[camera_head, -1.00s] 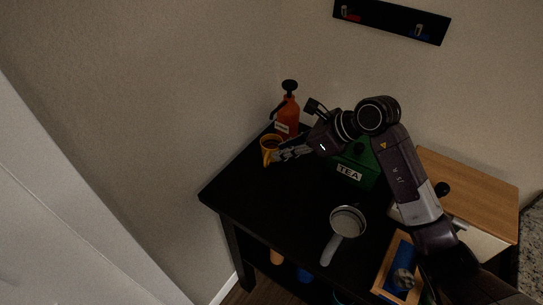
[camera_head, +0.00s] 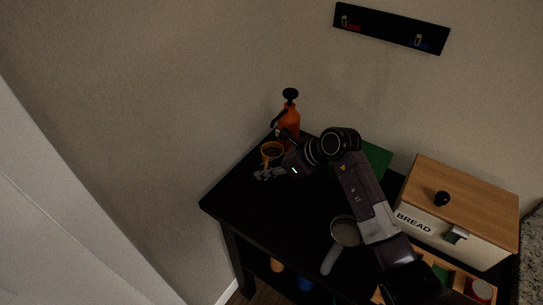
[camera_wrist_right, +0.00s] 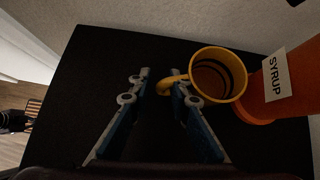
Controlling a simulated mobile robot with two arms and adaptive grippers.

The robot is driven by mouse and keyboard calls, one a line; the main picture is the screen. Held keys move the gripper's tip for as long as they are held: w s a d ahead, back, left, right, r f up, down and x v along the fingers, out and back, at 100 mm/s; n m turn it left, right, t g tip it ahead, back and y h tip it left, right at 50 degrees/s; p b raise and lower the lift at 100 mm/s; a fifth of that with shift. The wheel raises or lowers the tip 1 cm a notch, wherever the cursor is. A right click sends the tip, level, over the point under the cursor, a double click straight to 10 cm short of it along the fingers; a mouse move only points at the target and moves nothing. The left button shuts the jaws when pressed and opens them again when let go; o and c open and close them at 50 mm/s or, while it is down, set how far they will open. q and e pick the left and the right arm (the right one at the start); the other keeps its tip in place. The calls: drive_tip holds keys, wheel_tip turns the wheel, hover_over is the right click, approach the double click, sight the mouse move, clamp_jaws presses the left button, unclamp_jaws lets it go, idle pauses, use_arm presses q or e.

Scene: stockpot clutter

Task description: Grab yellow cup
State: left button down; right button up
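The yellow cup (camera_head: 271,148) stands upright near the back left edge of the black table. In the right wrist view the cup (camera_wrist_right: 236,82) is right of the fingers, with its handle pointing left. My right gripper (camera_wrist_right: 161,73) is open; the handle's outer end shows in the gap between the fingertips, by the right finger. I cannot tell whether they touch. In the head view the right gripper (camera_head: 268,174) is just in front of the cup. My left gripper is not in view.
An orange syrup bottle (camera_head: 289,120) stands close behind the cup; its label shows in the wrist view (camera_wrist_right: 276,78). A green box (camera_head: 376,157) is partly behind my arm. A saucepan (camera_head: 345,232) and a bread box (camera_head: 462,205) stand to the right. The front left tabletop is clear.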

drive_tip(key=shift+f, duration=0.1)
drive_tip(key=shift+c, duration=0.4)
clamp_jaws()
